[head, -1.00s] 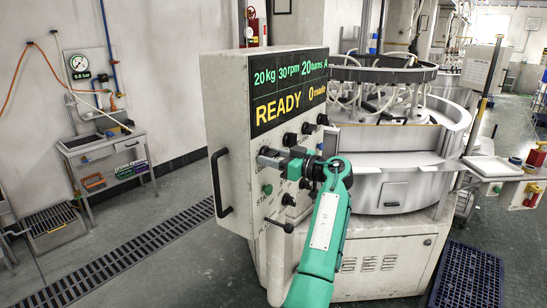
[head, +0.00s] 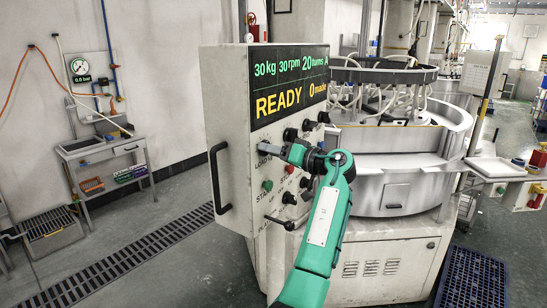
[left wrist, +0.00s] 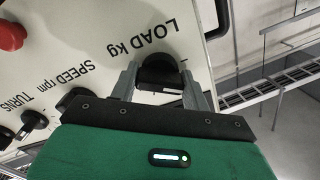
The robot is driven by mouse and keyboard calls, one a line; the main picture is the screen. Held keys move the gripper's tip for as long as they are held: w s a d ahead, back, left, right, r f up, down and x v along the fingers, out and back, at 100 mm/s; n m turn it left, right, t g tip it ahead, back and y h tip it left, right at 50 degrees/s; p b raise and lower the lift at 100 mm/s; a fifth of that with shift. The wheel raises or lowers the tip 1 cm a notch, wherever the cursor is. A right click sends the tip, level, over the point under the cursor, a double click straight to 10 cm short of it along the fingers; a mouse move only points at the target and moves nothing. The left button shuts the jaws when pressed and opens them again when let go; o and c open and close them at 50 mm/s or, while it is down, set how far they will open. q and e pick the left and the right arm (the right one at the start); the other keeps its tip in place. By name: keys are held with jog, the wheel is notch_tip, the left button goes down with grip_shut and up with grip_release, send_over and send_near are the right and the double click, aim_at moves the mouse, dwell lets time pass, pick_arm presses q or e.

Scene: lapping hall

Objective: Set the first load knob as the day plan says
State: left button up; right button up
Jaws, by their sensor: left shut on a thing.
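The load knob (left wrist: 158,70) is black and shows in the left wrist view beside the lettering "LOAD kg". My left gripper (left wrist: 163,88) is shut on it, one finger on each side. In the head view my left gripper (head: 268,149) is at the front of the white control cabinet (head: 226,130), and it hides the knob. The display (head: 290,84) reads 30 kg, 30 rpm, 20 turns A, READY, 0 made. My right gripper is not in view.
More black knobs (head: 290,134) run along the panel to the right. A red button (head: 289,168) and a green button (head: 267,185) sit below. A handle (head: 217,178) sticks out at the cabinet's left. The lapping machine (head: 395,150) stands behind.

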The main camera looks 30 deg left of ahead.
pick_arm(q)
jog(key=shift+o, duration=0.2)
jog(key=m, duration=0.5)
jog(key=shift+r+m, duration=0.15)
jog(key=shift+m, duration=0.25)
jog(key=m+p, duration=0.1)
jog(key=m, duration=0.3)
jog(key=shift+p, duration=0.3)
jog(key=shift+c, duration=0.2)
jog(key=shift+o, duration=0.2)
jog(key=shift+m, duration=0.6)
jog(key=o, duration=1)
jog(key=shift+c, duration=0.2)
jog(key=shift+d, duration=0.15)
